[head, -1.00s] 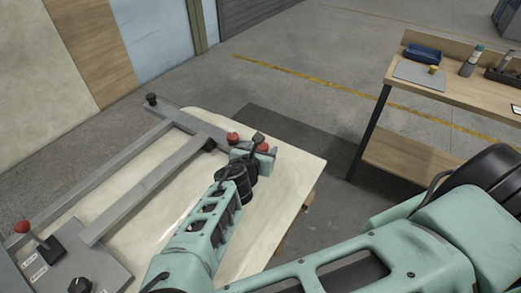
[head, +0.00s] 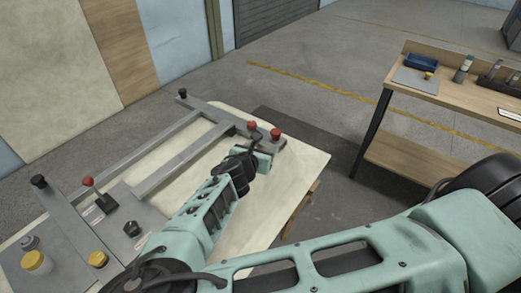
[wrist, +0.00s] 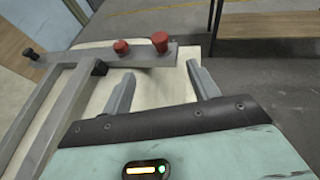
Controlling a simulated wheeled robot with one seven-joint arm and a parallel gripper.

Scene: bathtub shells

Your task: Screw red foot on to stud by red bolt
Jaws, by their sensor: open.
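Two red pieces stand near the far right end of the grey frame, which lies on the cream tub shell (head: 285,185). In the wrist view the right red piece (wrist: 160,42) is taller and flares at its top; the left red piece (wrist: 121,46) is a low, rounded cap. They also show in the head view, right (head: 276,134) and left (head: 252,125). I cannot tell for certain which is the foot and which the bolt; no bare stud is clear. My gripper (wrist: 160,70) is open and empty, with its fingers apart on the near side of the red pieces.
The frame's bars (head: 170,165) cross the shell. At the left, a grey plate carries a red-knobbed lever (head: 88,183), yellow knobs (head: 35,261) and a black knob (head: 131,228). A wooden workbench (head: 465,95) stands at the right. Bare floor lies beyond the shell.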

